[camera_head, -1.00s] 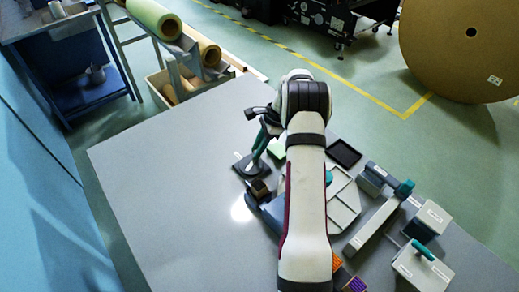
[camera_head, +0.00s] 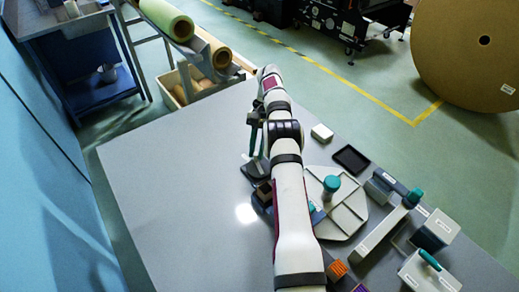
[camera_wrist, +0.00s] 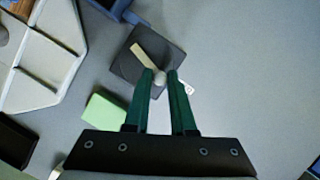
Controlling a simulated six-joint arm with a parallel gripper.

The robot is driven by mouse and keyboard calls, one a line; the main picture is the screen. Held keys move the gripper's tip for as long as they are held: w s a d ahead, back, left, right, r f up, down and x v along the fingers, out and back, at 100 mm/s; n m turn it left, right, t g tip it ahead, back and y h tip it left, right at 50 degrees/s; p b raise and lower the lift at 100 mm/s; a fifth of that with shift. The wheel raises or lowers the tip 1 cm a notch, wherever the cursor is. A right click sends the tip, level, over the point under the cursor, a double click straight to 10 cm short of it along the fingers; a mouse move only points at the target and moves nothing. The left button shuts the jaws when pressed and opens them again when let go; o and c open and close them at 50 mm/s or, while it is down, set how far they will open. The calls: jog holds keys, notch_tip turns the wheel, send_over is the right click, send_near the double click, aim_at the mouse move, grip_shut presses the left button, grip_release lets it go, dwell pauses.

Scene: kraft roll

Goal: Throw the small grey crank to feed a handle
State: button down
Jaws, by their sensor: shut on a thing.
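The small grey crank shows in the wrist view as a rounded grey knob (camera_wrist: 160,77) at the end of a pale lever (camera_wrist: 146,55). The lever lies over a square dark base (camera_wrist: 126,66). My gripper (camera_wrist: 161,74) has its green fingertips on either side of the knob and is shut on it. In the head view my gripper (camera_head: 254,152) is at the dark base (camera_head: 258,172), near the left side of the layout. My arm hides part of it, and the knob cannot be made out there. A teal handle (camera_head: 331,184) stands upright over the pale divided tray.
The pale divided tray (camera_head: 343,225) is right of my arm. A light green block (camera_wrist: 104,112) is close to my gripper. The table's left side is clear.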

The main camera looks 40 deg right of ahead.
jog(key=shift+w+a+n+g+h, duration=0.15)
jog(key=shift+a+n+g, duration=0.15)
jog(key=shift+n, duration=0.55)
jog(key=shift+a+n+g+h, duration=0.2)
jog(key=shift+n+g, duration=0.1)
jog(key=shift+n, duration=0.55)
jog(key=c, duration=0.8)
grip_release()
jog(key=shift+o, duration=0.2)
notch_tip(320, 180, up, 4)
jog(key=shift+r, duration=0.15)
jog(key=s+d+r, duration=0.6)
jog(key=s, duration=0.4)
jog(key=shift+r, duration=0.35)
jog(key=shift+s, duration=0.1)
